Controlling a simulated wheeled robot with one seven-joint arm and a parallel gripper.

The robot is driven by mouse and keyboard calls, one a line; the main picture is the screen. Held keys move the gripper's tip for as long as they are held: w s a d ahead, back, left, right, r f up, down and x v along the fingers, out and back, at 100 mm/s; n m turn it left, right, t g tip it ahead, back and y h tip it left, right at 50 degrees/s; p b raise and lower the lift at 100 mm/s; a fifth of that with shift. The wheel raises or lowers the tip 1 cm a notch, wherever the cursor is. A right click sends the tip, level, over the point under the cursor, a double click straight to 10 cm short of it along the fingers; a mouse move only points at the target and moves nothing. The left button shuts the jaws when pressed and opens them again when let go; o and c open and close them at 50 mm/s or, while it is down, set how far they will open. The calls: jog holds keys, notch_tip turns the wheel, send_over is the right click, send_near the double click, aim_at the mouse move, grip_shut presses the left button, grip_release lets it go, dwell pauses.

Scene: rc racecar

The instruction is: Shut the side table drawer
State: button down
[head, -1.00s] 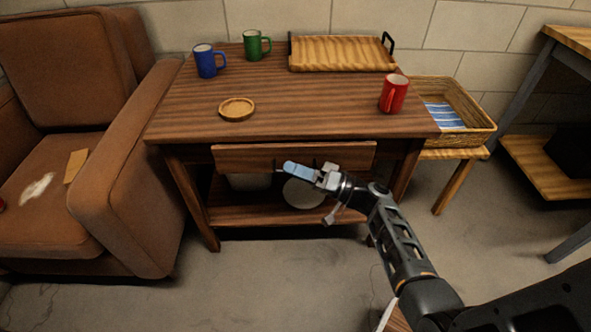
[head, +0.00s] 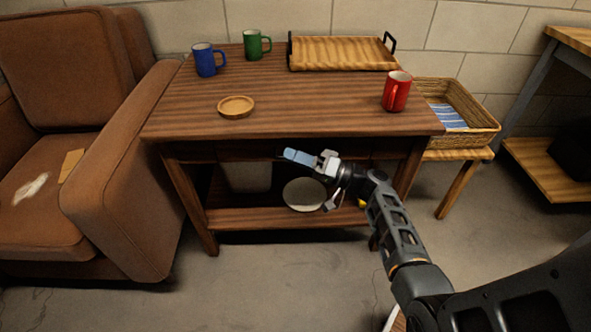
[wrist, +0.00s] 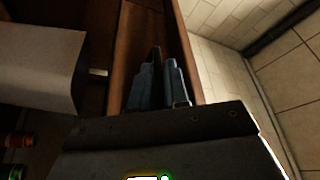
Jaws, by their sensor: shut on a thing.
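The wooden side table (head: 300,110) stands against the wall. Its drawer front (head: 232,151) sits in shadow under the tabletop, about level with the table's frame. My gripper (head: 300,157) is at the middle of the drawer front, reaching in from the right. In the wrist view my gripper's blue-grey fingers (wrist: 158,82) are close together against brown wood, with a dark piece between them that looks like the drawer handle (wrist: 155,55). The handle is mostly hidden by the fingers in the head view.
On the tabletop are a blue mug (head: 205,62), a green mug (head: 253,44), a red mug (head: 396,92), a round coaster (head: 236,107) and a wooden tray (head: 340,53). A brown armchair (head: 120,190) stands left, a wicker basket (head: 478,128) right. The floor in front is clear.

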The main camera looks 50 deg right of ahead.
jog(key=shift+w+d, duration=0.1)
jog(key=shift+d, duration=0.15)
jog(key=c, duration=1.5)
grip_release()
jog(key=shift+p+v, duration=0.3)
jog(key=shift+v, duration=3.65)
jog(key=shift+a+f, duration=0.1)
jog(key=shift+a, duration=0.05)
